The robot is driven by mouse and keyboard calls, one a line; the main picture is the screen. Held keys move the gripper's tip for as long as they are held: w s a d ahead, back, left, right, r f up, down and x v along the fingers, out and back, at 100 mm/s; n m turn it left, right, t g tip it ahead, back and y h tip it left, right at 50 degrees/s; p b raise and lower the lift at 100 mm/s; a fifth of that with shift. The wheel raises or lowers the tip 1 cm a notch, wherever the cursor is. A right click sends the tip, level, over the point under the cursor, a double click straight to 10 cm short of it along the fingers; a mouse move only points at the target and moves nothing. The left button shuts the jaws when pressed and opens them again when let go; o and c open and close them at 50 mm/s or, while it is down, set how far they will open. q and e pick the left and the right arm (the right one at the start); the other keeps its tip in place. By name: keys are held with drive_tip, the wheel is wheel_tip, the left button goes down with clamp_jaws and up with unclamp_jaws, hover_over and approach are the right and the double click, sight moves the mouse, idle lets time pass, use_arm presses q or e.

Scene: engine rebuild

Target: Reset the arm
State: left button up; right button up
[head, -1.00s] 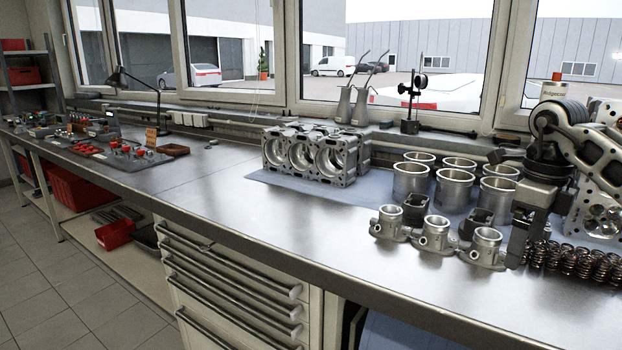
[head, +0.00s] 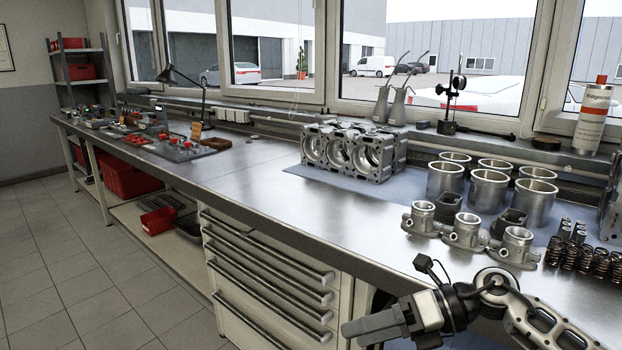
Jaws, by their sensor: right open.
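My right gripper (head: 362,328) is in the head view at the bottom, in front of the bench's front edge and the drawer cabinet. It points left, its jaws are open and nothing shows between them. My right arm (head: 535,322) reaches it from the lower right corner. My left gripper is not in view.
The metal workbench (head: 270,190) runs along the windows. On it stand an engine block (head: 350,150), several cylinder liners (head: 488,190), small throttle-like housings (head: 465,232) and springs (head: 590,262). A drawer cabinet (head: 262,275) is below.

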drive_tip(key=s+a+r+m+t+y, duration=0.1)
drive_tip(key=s+a+m+t+y, duration=0.1)
drive_tip(key=a+m+t+y, duration=0.45)
drive_tip(key=s+d+f+m+t+h, duration=0.2)
drive_tip(key=d+f+m+t+h, duration=0.35)
drive_tip(key=m, duration=0.75)
drive_tip(key=s+d+f+m+t+h, duration=0.3)
drive_tip(key=f+m+h, duration=0.5)
drive_tip(key=m, duration=0.6)
drive_tip(key=s+d+f+m+g+h, duration=0.3)
drive_tip(key=s+f+m, duration=0.3)
drive_tip(key=s+f, duration=0.2)
drive_tip(key=shift+s+d+f+g+h, duration=0.15)
drive_tip(key=shift+s+f+g+h, duration=0.2)
drive_tip(key=shift+s+g, duration=0.4)
